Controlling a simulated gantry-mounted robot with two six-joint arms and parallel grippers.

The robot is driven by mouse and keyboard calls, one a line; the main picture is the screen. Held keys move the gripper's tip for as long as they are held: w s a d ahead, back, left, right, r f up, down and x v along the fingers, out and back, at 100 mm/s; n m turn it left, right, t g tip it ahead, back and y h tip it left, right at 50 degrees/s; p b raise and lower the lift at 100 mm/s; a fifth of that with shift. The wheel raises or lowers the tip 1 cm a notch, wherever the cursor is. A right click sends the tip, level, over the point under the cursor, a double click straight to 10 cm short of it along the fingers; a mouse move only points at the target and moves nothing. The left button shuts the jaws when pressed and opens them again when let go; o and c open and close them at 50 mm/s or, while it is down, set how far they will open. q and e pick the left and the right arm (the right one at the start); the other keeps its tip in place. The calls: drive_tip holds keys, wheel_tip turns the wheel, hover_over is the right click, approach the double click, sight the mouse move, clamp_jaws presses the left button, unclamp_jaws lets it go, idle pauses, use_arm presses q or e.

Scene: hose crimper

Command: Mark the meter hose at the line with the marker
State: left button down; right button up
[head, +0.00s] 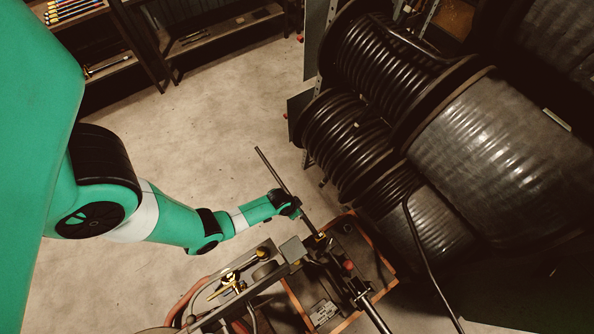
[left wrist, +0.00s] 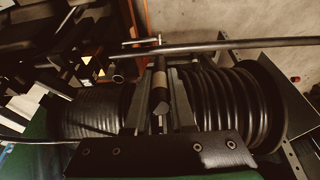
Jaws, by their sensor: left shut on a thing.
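The hose (head: 268,165) is a straight dark length slanting from the open floor down to the bench machine. It also crosses the left wrist view (left wrist: 240,46), just beyond my fingertips. My left gripper (head: 292,207) is beside the hose, above the bench's upper edge. In the left wrist view, my left gripper (left wrist: 160,68) is shut on a dark cylindrical marker (left wrist: 161,88) with a brownish band. The marker's far end lies near the hose; I cannot tell whether they touch. I cannot make out a line on the hose. My right gripper is not in view.
The bench (head: 380,268) with orange edging carries metal clamps and bars. Large reels of black hose (head: 345,140) stand close on the right, with a loose hose (head: 425,255) hanging down. Shelves (head: 215,35) stand at the back. Open floor (head: 190,120) lies left of the reels.

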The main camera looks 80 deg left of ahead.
use_arm(q)
drive_tip(key=shift+f+b, duration=0.35)
drive_tip(key=shift+f, duration=0.15)
idle(1.1)
drive_tip(key=shift+r, duration=0.1)
wheel_tip(320, 180, up, 7)
drive_tip(key=p, duration=0.7)
